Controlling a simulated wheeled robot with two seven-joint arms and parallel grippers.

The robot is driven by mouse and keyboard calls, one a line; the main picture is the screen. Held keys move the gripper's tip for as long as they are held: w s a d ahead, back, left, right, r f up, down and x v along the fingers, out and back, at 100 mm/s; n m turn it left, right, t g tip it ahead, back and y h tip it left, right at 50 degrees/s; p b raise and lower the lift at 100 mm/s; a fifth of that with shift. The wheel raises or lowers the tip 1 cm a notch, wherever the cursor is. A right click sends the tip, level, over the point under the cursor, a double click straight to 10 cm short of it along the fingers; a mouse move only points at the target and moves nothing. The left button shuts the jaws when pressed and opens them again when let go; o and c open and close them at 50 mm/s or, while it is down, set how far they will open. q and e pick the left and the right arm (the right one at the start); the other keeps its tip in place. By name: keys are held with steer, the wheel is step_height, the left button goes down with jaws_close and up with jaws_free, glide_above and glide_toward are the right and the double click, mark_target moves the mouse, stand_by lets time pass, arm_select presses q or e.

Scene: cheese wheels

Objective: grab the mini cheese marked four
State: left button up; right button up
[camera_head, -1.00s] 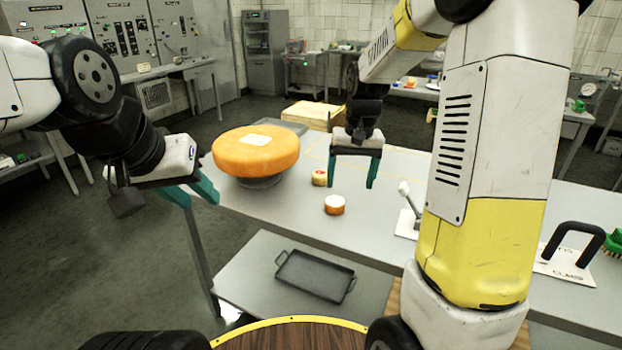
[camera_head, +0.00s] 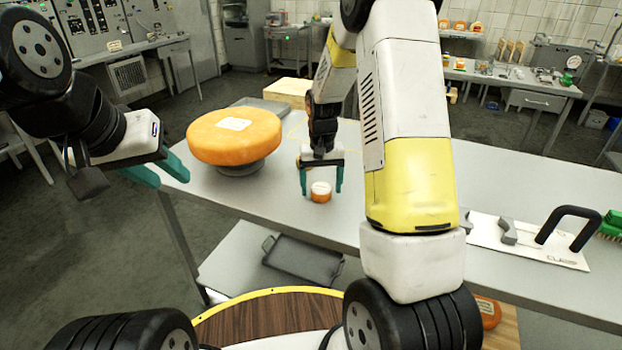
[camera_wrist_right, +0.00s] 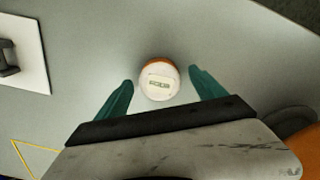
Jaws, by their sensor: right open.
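A mini cheese (camera_head: 320,192) with an orange side and white top stands upright on the grey table (camera_head: 390,185). In the right wrist view the cheese (camera_wrist_right: 160,80) has a label on top, too small to read. My right gripper (camera_head: 321,184) is open above the table, with its teal fingers on either side of the cheese in the head view. In the wrist view the cheese sits centred near the fingertips (camera_wrist_right: 163,84), apart from both. My left gripper (camera_head: 165,173) is open and empty, left of the table. The second mini cheese seen earlier is not clearly visible now.
A large orange cheese wheel (camera_head: 233,137) stands on a round base left of my right gripper. A white board (camera_head: 530,240) with a black handle lies on the right. A dark tray (camera_head: 302,261) is on the lower shelf. Table around the mini cheese is clear.

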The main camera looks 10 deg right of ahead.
steer(key=shift+f, duration=0.1)
steer(key=shift+c, duration=0.4)
steer(key=c, duration=1.4)
steer(key=shift+c, duration=0.4)
steer(key=shift+r, duration=0.2)
